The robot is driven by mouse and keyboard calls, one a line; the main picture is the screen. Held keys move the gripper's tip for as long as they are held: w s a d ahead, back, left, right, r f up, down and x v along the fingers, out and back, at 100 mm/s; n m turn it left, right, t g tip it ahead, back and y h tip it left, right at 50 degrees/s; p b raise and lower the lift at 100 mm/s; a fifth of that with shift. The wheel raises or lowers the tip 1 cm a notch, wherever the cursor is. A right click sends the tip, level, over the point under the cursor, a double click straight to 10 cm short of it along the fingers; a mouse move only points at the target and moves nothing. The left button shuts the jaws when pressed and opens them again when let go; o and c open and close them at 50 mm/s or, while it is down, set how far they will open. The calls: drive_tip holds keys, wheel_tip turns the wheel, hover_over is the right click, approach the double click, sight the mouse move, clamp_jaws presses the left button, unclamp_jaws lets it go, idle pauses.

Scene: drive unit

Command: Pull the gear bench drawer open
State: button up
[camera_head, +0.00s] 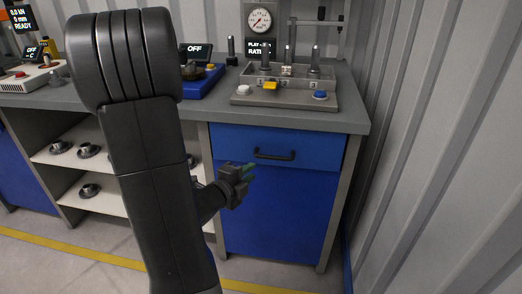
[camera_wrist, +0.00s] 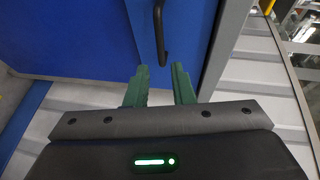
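The gear bench drawer (camera_head: 320,146) is a blue front at the top of the bench's right side, and it looks shut. Its dark bar handle (camera_head: 274,155) runs level across the drawer front. In the wrist view the handle (camera_wrist: 160,35) appears upright, just beyond and between the fingertips. My gripper (camera_head: 250,170) is left of and slightly below the handle in the head view. In the wrist view its green fingers (camera_wrist: 160,80) are apart with nothing between them. I cannot tell the exact gap to the handle.
The bench top (camera_head: 345,120) carries a grey fixture (camera_head: 285,95) with buttons and posts. A blue lower panel (camera_head: 270,215) lies under the drawer. Open shelves (camera_head: 110,205) with round metal parts stand left. A corrugated wall (camera_head: 430,150) stands close on the right.

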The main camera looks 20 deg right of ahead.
sight(270, 158)
drive_tip(key=b+x, duration=0.1)
drive_tip(key=x, duration=1.2)
drive_tip(key=shift+d+f, duration=0.1)
drive_tip(key=shift+d, duration=0.15)
clamp_jaws()
